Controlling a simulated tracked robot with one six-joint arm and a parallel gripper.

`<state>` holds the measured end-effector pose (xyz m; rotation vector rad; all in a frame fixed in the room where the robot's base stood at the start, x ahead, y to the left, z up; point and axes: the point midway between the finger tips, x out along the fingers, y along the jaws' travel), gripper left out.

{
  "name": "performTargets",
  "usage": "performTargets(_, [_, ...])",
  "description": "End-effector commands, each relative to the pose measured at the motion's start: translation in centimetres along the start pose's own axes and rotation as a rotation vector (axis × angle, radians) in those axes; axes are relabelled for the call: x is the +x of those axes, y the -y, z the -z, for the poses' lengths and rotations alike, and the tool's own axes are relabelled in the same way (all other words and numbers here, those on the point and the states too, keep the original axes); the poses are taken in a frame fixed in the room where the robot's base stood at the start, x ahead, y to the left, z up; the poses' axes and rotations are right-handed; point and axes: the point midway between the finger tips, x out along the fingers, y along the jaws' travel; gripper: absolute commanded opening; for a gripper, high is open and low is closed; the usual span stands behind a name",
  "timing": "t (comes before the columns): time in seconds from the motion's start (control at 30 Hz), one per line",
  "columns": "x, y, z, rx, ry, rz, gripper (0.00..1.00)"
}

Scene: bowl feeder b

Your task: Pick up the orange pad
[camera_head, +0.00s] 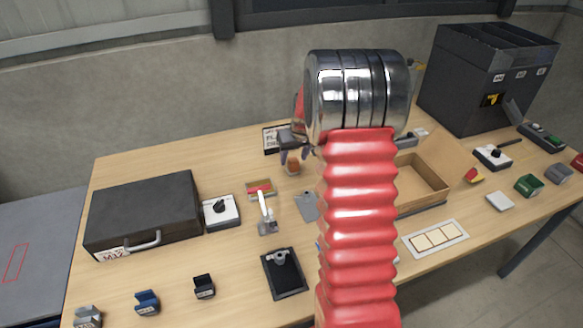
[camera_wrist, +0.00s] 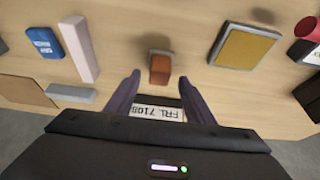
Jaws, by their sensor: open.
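The orange pad (camera_wrist: 160,69) is a small orange-brown block on the wooden table, seen in the wrist view just ahead of my fingertips and roughly centred between them. In the head view the orange pad (camera_head: 293,167) shows just below my gripper (camera_head: 296,155), left of my red arm sleeve. My gripper is open, with its two dark fingers (camera_wrist: 160,78) apart and nothing held between them. The wrist view does not show clearly how high the fingers are above the pad.
A label plate (camera_wrist: 157,113) lies beyond the fingers' base. A yellow-topped block (camera_wrist: 245,47), a blue block (camera_wrist: 45,43) and a pale bar (camera_wrist: 79,49) lie around the pad. An open cardboard box (camera_head: 420,184) and black case (camera_head: 145,212) stand on the table.

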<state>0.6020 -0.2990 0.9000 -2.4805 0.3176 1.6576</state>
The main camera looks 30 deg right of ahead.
Motion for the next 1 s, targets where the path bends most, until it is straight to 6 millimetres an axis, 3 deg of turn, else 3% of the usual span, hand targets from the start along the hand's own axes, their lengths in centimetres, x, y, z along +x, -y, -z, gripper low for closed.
performTargets(0.27, [2.8, -0.1, 0.0, -0.001, 0.0, 0.0, 0.48])
performTargets(0.83, [2.9, 0.0, 0.0, -0.001, -0.001, 0.0, 0.48])
performTargets(1.0, [2.9, 0.0, 0.0, -0.001, 0.0, 0.001, 0.36])
